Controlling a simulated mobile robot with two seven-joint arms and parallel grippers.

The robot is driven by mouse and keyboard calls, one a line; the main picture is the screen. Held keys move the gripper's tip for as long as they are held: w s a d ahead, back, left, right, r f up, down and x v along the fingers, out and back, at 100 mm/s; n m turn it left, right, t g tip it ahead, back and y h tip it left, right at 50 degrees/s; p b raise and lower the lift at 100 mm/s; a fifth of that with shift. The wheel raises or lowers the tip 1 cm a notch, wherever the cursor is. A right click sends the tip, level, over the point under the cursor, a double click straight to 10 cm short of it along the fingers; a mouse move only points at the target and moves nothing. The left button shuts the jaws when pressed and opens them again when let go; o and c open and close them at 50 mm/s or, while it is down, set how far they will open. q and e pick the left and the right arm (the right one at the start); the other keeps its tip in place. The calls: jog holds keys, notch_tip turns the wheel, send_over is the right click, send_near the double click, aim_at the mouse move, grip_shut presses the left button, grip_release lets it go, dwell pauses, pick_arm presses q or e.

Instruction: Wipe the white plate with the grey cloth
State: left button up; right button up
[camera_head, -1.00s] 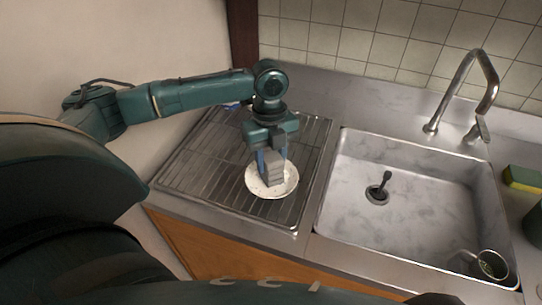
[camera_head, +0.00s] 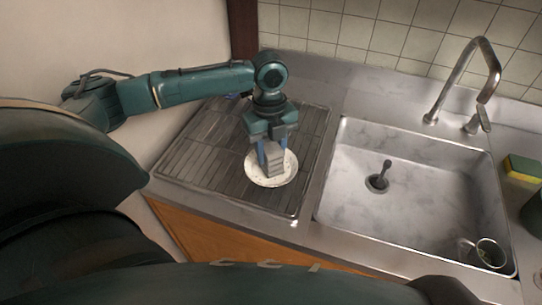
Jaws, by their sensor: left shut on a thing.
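The white plate (camera_head: 257,175) lies on the ribbed drainboard left of the sink, with a few small dark specks on it. The grey cloth (camera_head: 274,160) is a folded block between the fingers of my left gripper (camera_head: 272,158). The gripper points down over the plate, and the cloth is at the plate's surface; I cannot tell if it presses on it. The cloth and fingers hide the plate's middle and back. My right gripper is not in view.
The drainboard (camera_head: 205,160) is otherwise mostly clear. The steel sink (camera_head: 420,190) is on the right, with a drain plug (camera_head: 378,182) and a cup (camera_head: 488,254) in it. The faucet (camera_head: 484,85) rises behind it. A yellow-green sponge (camera_head: 522,168) lies at the right.

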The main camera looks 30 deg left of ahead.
pick_arm(q)
jog(key=n+p, duration=0.1)
jog(key=p, duration=0.1)
jog(key=n+p, duration=0.1)
jog(key=shift+s+r+n+p, duration=0.1)
jog(key=shift+r+n+p, duration=0.25)
jog(key=shift+n+p, duration=0.05)
jog(key=shift+a+f+n+b, duration=0.1)
jog(key=shift+f+n+b, duration=0.4)
jog(key=shift+n, duration=0.3)
jog(key=shift+r+n+t, duration=0.15)
jog(key=shift+n+t, duration=0.15)
jog(key=shift+n, duration=0.9)
jog(key=m, duration=1.1)
jog(key=m+g, duration=0.1)
jog(key=m, duration=0.1)
jog(key=shift+d+m+y, duration=0.3)
jog(key=shift+m+y, duration=0.1)
